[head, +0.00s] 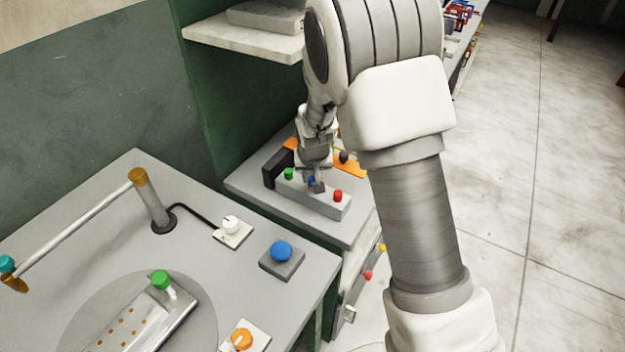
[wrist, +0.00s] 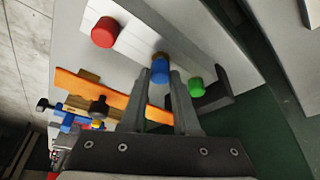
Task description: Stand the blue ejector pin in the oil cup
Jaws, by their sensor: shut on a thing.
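The blue ejector pin (wrist: 160,71) shows its blue end between the tips of my gripper (wrist: 166,78) in the wrist view. My gripper (head: 316,186) is shut on it above the middle of a long grey block (head: 325,201). In the head view only a little of the blue pin (head: 311,181) shows beside the fingers. A red-topped pin (wrist: 104,32) and a green-topped pin (wrist: 194,87) stand at either side in the same block. I cannot tell whether the blue pin's lower end is still in the block. I cannot make out the oil cup for certain.
A white shelf (head: 245,38) hangs above.

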